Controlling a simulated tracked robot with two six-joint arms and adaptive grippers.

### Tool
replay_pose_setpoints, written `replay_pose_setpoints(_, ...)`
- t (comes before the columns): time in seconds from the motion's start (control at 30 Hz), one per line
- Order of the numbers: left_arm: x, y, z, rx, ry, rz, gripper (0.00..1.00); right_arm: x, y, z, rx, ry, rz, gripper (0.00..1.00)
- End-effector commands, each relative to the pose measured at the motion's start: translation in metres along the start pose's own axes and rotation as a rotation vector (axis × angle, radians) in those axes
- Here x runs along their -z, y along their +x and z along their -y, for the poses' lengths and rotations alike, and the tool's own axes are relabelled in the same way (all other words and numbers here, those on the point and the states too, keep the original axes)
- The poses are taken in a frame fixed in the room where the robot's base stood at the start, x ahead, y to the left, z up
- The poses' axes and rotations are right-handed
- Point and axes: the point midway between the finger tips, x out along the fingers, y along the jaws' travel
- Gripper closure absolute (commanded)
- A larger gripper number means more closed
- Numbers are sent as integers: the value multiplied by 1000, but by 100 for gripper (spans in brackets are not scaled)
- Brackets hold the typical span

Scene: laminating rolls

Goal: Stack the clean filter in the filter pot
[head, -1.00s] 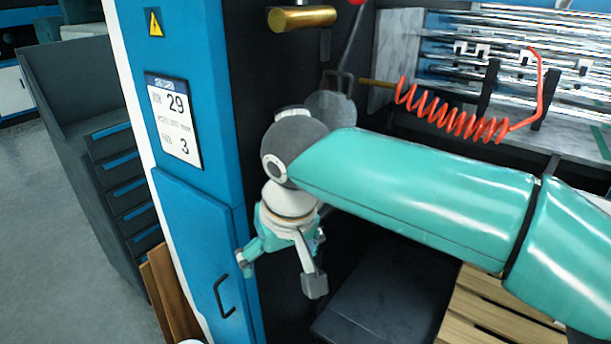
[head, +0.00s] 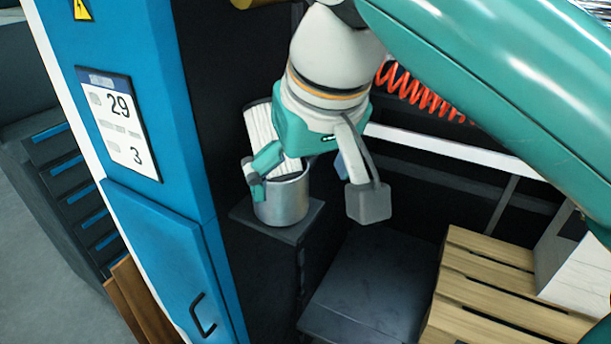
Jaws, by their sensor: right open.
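The filter pot (head: 283,203) is a shiny metal cylinder on a small dark shelf. A white ribbed cylinder, which looks like the filter (head: 260,126), shows above and to the left of the pot, tilted. My right gripper (head: 312,192) is open in front of the pot's top, one finger over the pot's left rim and the other to the right of the pot. It grips nothing visible. My left gripper is out of view.
A blue cabinet (head: 150,215) with a handle stands close on the left. The dark shelf (head: 258,224) bears the pot. A dark flat surface (head: 368,285) and a wooden pallet (head: 480,285) lie lower right. A red coiled hose (head: 420,98) hangs behind my arm.

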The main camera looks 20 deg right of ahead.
Motion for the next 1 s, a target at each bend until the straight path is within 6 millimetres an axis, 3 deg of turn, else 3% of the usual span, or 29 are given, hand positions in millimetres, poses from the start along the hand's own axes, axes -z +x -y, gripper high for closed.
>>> replay_pose_setpoints(0.4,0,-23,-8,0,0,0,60,71,27,-1,-2,1,3,5)
replay_pose_setpoints(0.6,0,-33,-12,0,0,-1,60,97,39,-1,-1,-1,2,5)
replay_pose_setpoints(1.0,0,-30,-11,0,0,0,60,98,53,-1,2,-3,-1,5)
